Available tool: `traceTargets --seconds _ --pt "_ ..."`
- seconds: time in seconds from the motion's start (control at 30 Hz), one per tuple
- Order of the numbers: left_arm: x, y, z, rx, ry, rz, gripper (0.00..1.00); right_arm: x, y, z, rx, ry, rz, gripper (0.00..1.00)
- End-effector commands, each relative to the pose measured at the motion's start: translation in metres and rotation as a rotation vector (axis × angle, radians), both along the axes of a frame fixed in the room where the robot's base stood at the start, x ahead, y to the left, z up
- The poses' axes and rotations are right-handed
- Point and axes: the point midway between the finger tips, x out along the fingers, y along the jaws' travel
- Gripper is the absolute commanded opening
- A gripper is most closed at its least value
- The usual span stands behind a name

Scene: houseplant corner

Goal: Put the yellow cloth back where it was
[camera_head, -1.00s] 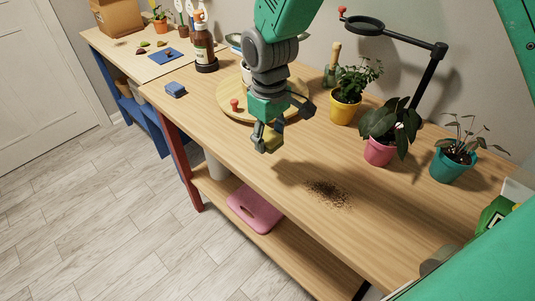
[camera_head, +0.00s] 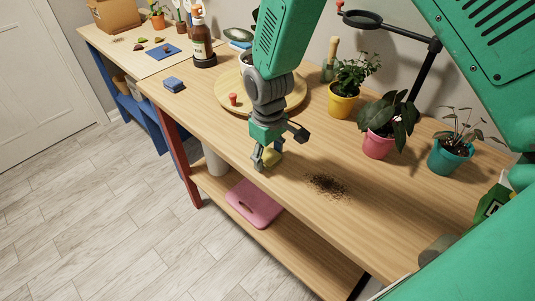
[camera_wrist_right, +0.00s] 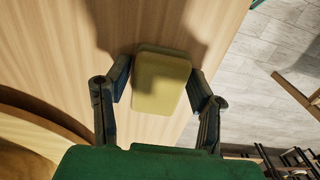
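The yellow cloth (camera_head: 272,158) is a small, thick, folded pad. It shows between the fingers of my right gripper (camera_head: 268,160), low near the front edge of the wooden bench (camera_head: 225,138). In the right wrist view the cloth (camera_wrist_right: 162,82) sits between the two fingertips of the same gripper (camera_wrist_right: 160,85), which close on its sides. Whether its underside touches the bench cannot be told. My left gripper is not in view.
Dark spilled soil (camera_head: 327,185) lies right of the gripper. A round wooden board (camera_head: 290,101) with a red-topped peg (camera_head: 233,98) is behind it. A blue block (camera_head: 174,84) lies left. Yellow (camera_head: 343,104), pink (camera_head: 377,145) and teal (camera_head: 449,157) plant pots stand along the back.

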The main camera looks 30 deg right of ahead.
Motion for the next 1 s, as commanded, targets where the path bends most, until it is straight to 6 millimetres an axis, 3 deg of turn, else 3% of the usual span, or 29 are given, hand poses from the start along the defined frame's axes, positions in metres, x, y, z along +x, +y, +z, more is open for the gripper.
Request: traceTargets --seconds 0.43,0.8,1.0 --pt "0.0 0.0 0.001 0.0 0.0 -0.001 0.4 0.0 0.0 0.009 0.0 -0.002 -0.001 0.61" --pt "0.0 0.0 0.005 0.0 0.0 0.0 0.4 0.001 0.001 0.084 0.001 -0.005 0.0 0.61" --pt "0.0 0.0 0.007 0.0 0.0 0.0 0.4 0.001 0.0 0.113 0.002 -0.003 -0.001 0.61"
